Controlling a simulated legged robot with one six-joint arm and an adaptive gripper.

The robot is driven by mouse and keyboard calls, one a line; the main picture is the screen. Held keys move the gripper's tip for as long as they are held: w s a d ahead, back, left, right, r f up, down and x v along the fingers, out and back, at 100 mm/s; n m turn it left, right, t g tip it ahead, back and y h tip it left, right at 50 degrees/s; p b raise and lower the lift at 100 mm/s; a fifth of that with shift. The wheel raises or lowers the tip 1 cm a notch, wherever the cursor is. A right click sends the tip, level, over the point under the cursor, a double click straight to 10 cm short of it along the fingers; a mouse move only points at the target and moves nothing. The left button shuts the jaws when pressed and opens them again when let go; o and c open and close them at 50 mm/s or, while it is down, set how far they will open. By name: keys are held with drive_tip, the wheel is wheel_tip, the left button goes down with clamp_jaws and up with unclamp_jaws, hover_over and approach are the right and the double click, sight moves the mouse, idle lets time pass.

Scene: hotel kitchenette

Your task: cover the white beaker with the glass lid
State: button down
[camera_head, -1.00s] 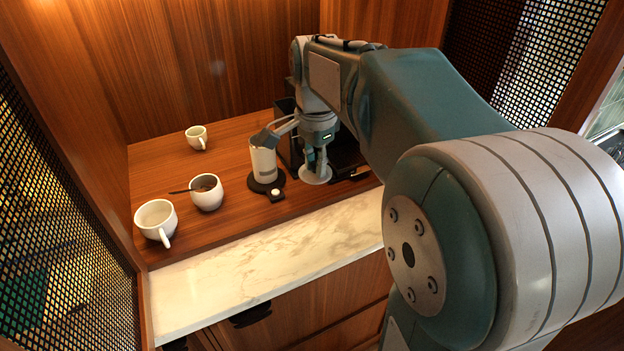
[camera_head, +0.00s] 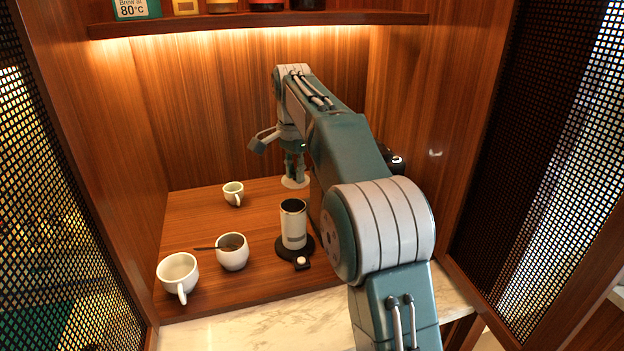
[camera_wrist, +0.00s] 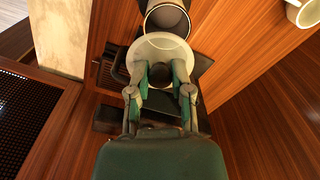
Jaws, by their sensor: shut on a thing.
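The white beaker (camera_head: 293,229) stands upright on a round black base, its dark mouth uncovered. In the wrist view the beaker (camera_wrist: 166,18) shows at the top, partly overlapped by the lid's edge. The glass lid (camera_head: 291,184) is a pale, round disc hanging from my gripper (camera_head: 295,174). In the wrist view the lid (camera_wrist: 160,44) lies beyond my gripper (camera_wrist: 160,74), whose two fingers are shut on its dark knob. In the head view, the lid is behind the beaker; their exact gap is unclear.
A white mug (camera_head: 178,273), a white bowl with a spoon (camera_head: 233,258) and a small white cup (camera_head: 232,194) stand left of the beaker. Wood walls enclose the counter, with a shelf (camera_head: 260,24) above. Marble (camera_head: 235,325) runs along the front.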

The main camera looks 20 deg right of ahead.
drive_tip(key=shift+w+a+f, duration=0.15)
drive_tip(key=shift+w+a, duration=0.25)
drive_tip(key=shift+f, duration=2.8)
drive_tip(key=shift+s+f, duration=0.1)
drive_tip(key=shift+f, duration=0.3)
idle(0.3)
drive_tip(key=shift+c, duration=2.2)
unclamp_jaws()
drive_tip(key=shift+o, duration=0.2)
drive_tip(key=o, duration=0.4)
